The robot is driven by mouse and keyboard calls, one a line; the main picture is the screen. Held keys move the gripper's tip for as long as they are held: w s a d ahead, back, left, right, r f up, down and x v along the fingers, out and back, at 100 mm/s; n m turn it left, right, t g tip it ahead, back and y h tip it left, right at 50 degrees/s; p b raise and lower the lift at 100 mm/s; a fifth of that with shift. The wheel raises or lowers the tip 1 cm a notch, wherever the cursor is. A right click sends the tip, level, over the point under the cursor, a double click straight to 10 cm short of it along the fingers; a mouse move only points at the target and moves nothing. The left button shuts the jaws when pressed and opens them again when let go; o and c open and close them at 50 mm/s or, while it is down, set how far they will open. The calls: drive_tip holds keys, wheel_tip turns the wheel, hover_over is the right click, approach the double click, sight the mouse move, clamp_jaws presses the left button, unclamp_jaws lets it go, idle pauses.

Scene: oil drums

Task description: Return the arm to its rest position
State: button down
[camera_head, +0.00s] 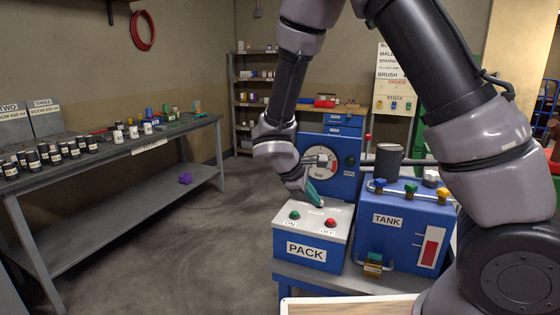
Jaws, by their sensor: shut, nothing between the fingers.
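My arm reaches across the right half of the head view, its upper links high in the picture and its wrist bent down. My gripper (314,199) is shut and empty. It points down just above the top of the blue and white PACK box (313,251), between and behind the green ON button (294,215) and the red OFF button (330,223). I cannot tell whether the fingertips touch the box.
The blue TANK box (387,250) with coloured valves stands right of the PACK box. Behind is a blue cabinet with a round gauge (322,162). A long bench (135,150) with bottles and cans runs along the left. The floor (205,255) between is clear.

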drive_tip(key=s+d+r+m+t+y, duration=0.1)
drive_tip(key=s+d+r+m+y, duration=0.1)
drive_tip(key=s+d+r+m, duration=0.3)
drive_tip(key=s+d+r+m+t+y, duration=0.1)
drive_tip(key=s+d+r+m+y, duration=0.2)
drive_tip(key=r, duration=1)
drive_tip(key=s+d+r+m+y, duration=0.3)
drive_tip(key=s+d+r+m, duration=0.4)
drive_tip(key=r+m, duration=0.3)
drive_tip(key=shift+d+t, duration=0.2)
drive_tip(key=shift+t, duration=0.2)
drive_tip(key=shift+s, duration=0.1)
